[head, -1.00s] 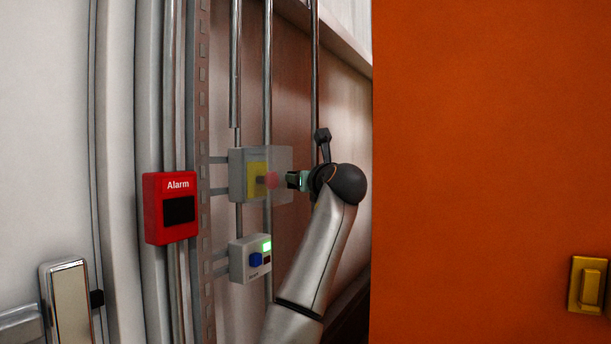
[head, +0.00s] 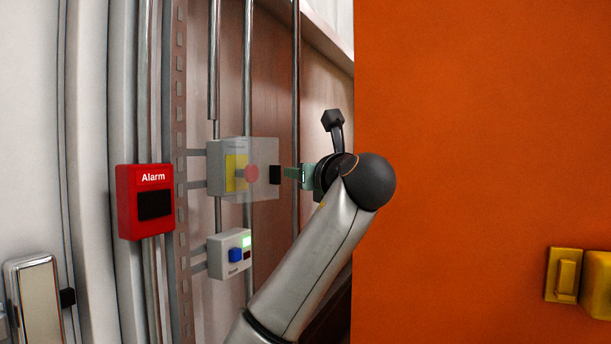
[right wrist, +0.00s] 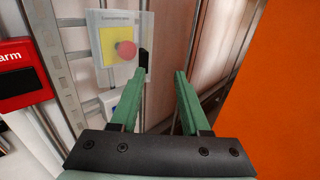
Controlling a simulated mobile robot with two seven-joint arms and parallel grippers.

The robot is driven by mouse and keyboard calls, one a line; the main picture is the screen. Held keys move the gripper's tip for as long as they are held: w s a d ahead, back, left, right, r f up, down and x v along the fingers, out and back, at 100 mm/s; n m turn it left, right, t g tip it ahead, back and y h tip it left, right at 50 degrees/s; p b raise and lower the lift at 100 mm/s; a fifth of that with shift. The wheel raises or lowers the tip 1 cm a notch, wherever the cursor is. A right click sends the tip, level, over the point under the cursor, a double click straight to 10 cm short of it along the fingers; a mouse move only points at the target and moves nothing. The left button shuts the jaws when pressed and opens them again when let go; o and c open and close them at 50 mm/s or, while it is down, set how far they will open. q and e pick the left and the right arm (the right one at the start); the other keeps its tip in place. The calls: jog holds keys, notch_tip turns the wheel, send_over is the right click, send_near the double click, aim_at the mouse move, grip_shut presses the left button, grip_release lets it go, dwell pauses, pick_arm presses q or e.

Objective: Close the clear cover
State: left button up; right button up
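The clear cover (head: 264,152) is a see-through panel on the front of a grey box (head: 214,168) mounted on rails. A red round button (head: 251,174) and a yellow plate (head: 235,181) show through it. A black tab (head: 275,175) sits near the cover's right edge. How far the cover stands from the box is hard to tell. My right gripper (head: 292,173) is just right of the tab, apparently apart from it. In the right wrist view, its green fingers (right wrist: 161,73) are apart and empty, with the cover (right wrist: 104,72) beyond them at upper left. My left gripper is out of view.
A red alarm box (head: 146,203) hangs at left. A grey box with a blue knob and green light (head: 229,255) is below the cover. Vertical pipes (head: 296,80) run behind. A large orange panel (head: 450,130) fills the right, close to my right arm.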

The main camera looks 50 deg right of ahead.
jog(key=shift+s+a, duration=0.4)
jog(key=shift+s, duration=0.2)
